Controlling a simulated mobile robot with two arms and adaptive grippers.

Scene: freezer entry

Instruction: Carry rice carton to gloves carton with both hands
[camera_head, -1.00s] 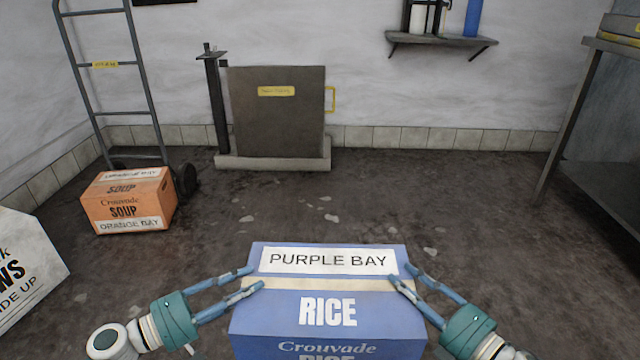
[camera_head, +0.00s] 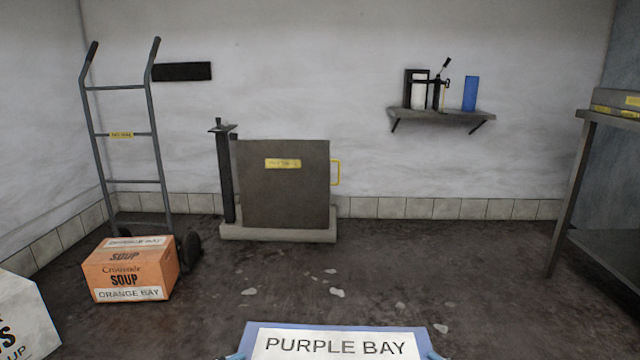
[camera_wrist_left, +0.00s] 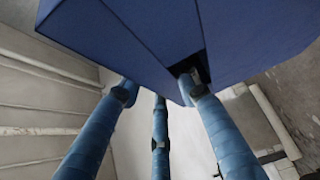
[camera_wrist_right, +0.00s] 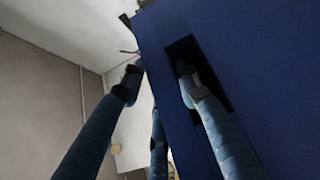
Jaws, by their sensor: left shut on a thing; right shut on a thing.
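The rice carton (camera_head: 300,328) is blue with a white PURPLE BAY label. Only its top edge shows at the bottom of the head view. It is large in the left wrist view (camera_wrist_left: 110,40) and the right wrist view (camera_wrist_right: 265,60). My left gripper (camera_wrist_left: 158,88) is shut on one side of it, one finger in a dark hand slot. My right gripper (camera_wrist_right: 157,75) is shut on the opposite side, one finger also in a slot. In the head view only slivers of blue fingers show beside the label. No carton with a readable gloves label is in view.
An orange soup carton (camera_head: 131,270) stands on the floor by a hand truck (camera_head: 158,130). A white carton (camera_head: 25,318) is cut off at lower left. A grey panel on a low base (camera_head: 285,200) stands at the wall. A metal table (camera_head: 570,190) is at right.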

